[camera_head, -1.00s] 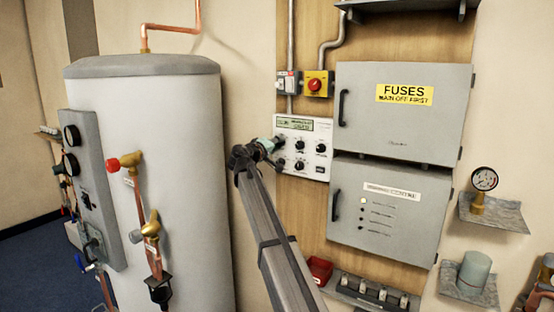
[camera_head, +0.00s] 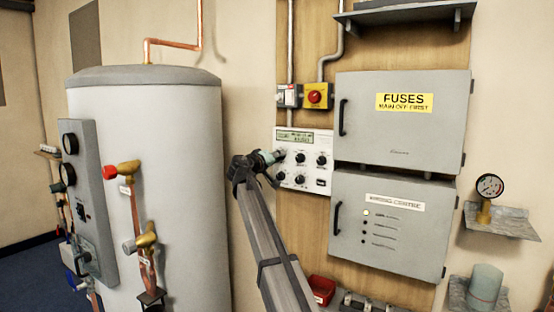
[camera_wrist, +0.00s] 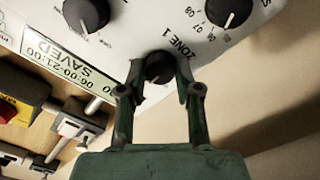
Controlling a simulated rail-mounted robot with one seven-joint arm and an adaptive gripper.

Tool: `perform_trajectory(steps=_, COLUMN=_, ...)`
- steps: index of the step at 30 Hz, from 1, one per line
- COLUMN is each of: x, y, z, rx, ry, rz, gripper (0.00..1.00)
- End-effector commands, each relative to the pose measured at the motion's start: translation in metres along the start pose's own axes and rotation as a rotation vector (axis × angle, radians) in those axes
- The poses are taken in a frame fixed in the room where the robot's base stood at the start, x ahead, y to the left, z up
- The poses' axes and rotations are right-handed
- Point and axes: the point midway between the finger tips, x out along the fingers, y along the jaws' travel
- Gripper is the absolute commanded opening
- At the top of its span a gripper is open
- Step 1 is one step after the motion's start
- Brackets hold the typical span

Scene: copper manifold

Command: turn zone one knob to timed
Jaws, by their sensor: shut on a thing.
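The white control panel (camera_head: 318,142) is on the wooden board, with a small display (camera_head: 295,136) and several black knobs. In the wrist view, the zone one knob (camera_wrist: 158,68) sits between my two fingers beside the printed "ZONE 1". My gripper (camera_wrist: 158,84) is shut on this knob. In the wrist view the display (camera_wrist: 68,72) appears upside down and reads "06:00-21:00" and "SAVED". In the head view my gripper (camera_head: 276,156) reaches the panel's upper left and covers the zone one knob. The knob's pointer setting is unclear.
Two other knobs (camera_wrist: 86,14) (camera_wrist: 228,10) lie close to my fingers. Above the panel are a grey switch and a red-yellow rotary switch (camera_head: 315,96). The fuse box (camera_head: 400,140) and wiring centre (camera_head: 385,255) stand right of it. A white cylinder (camera_head: 150,200) stands left.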

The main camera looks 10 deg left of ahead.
Motion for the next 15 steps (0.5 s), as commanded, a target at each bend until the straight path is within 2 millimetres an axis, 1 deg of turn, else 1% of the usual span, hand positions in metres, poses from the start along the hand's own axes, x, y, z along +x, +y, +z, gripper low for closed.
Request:
perform_trajectory(steps=1, x=0.0012, y=0.001, z=-0.0018, rx=-0.001, ry=0.003, rz=0.001, gripper=0.4)
perform_trajectory(steps=2, x=0.0012, y=0.001, z=-0.0018, rx=-0.001, ry=0.003, rz=0.001, gripper=0.51)
perform_trajectory(steps=3, x=0.0011, y=0.0009, z=-0.0017, rx=-0.001, ry=0.002, rz=0.001, gripper=0.59)
perform_trajectory(steps=11, x=0.0005, y=0.0003, z=-0.0008, rx=-0.001, ry=0.001, rz=0.001, gripper=0.59)
perform_trajectory(steps=15, x=-0.0045, y=0.0003, z=-0.0003, rx=-0.001, ry=0.002, rz=0.0, gripper=0.59)
